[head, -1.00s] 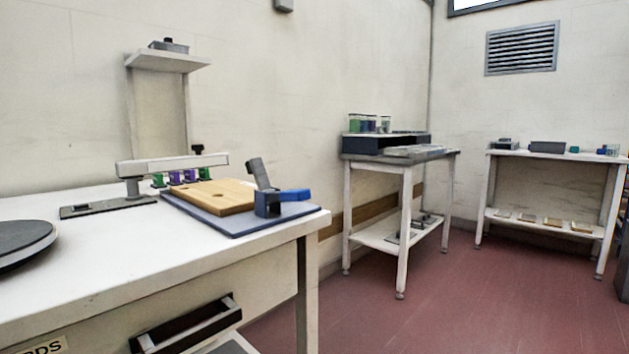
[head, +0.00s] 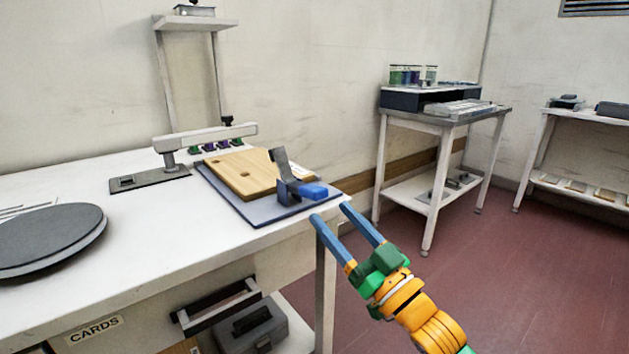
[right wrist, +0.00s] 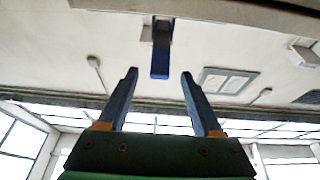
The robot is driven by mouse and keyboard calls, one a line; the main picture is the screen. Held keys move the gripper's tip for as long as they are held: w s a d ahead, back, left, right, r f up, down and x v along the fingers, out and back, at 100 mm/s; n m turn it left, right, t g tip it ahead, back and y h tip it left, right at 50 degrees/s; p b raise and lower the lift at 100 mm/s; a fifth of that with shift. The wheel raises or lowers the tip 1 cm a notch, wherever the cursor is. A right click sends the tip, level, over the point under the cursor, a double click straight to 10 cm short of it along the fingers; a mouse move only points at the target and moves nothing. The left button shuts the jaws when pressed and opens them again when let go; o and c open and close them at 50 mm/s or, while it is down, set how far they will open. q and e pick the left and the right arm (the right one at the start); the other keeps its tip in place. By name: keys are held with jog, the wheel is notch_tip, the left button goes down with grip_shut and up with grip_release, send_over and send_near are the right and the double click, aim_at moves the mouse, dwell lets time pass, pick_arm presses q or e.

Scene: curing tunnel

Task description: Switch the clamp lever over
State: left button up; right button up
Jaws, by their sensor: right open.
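The clamp (head: 288,190) stands at the right corner of a blue-grey base plate (head: 247,213) on the white table. Its grey arm (head: 279,160) rises up and leans left, and its blue lever (head: 314,190) sticks out low to the right, towards the table's edge. My right gripper (head: 330,212) is open and empty, just off the table's corner, with its blue fingertips pointing at the lever and apart from it. In the right wrist view the lever (right wrist: 160,60) shows beyond and between the two spread fingers (right wrist: 158,78). My left gripper is not in view.
A wooden board (head: 243,177) with a hole lies on the plate beside the clamp. A grey press-like stand (head: 205,138) and a dark round disc (head: 45,238) are further left. Other tables stand at the right, with open floor between.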

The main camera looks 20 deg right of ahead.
aim_at(320, 199)
jog(key=x, duration=0.7)
jog(key=shift+r, duration=0.25)
grip_shut()
dwell(1.1)
